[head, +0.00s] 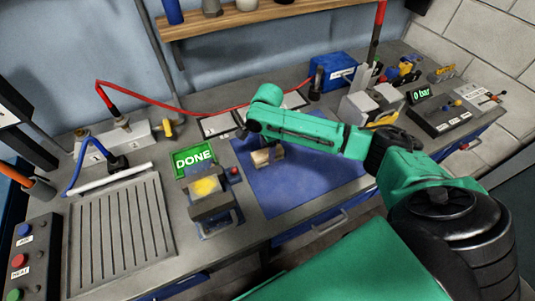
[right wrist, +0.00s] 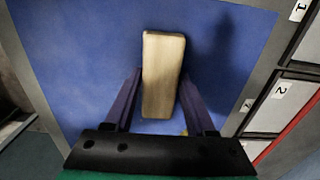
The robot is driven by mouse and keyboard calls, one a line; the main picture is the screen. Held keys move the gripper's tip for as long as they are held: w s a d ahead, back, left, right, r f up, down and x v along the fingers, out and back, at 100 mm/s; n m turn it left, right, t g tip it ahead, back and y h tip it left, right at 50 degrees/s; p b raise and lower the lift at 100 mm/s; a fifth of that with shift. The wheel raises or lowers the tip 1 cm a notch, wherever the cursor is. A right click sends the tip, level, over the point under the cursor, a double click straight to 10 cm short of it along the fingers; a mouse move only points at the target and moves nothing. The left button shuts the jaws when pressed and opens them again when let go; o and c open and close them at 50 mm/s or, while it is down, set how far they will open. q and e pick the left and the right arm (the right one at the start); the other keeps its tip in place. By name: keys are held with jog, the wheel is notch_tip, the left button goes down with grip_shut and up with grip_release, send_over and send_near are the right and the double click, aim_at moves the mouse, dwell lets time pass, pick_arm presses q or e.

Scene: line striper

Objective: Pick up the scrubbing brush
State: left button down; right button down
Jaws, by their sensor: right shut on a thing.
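The scrubbing brush shows as a pale wooden block (head: 262,157) over the blue mat (head: 310,182) in the head view. In the right wrist view the brush (right wrist: 162,60) is long and upright in the picture, between the two dark fingers of my right gripper (right wrist: 160,85). The gripper is shut on it, with a finger against each long side. The bristles are hidden. A dark shadow lies on the mat to the right of the brush; I cannot tell whether the brush touches the mat. My left gripper is not in view.
A grooved tray (head: 120,228) lies further left. Numbered compartments (head: 217,124) and a red hose (head: 180,105) lie behind. The mat's right part is clear.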

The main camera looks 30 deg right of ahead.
notch_tip(320, 180, up, 14)
jog(key=b, duration=0.2)
notch_tip(320, 180, up, 6)
jog(key=p, duration=0.2)
send_over(267, 151)
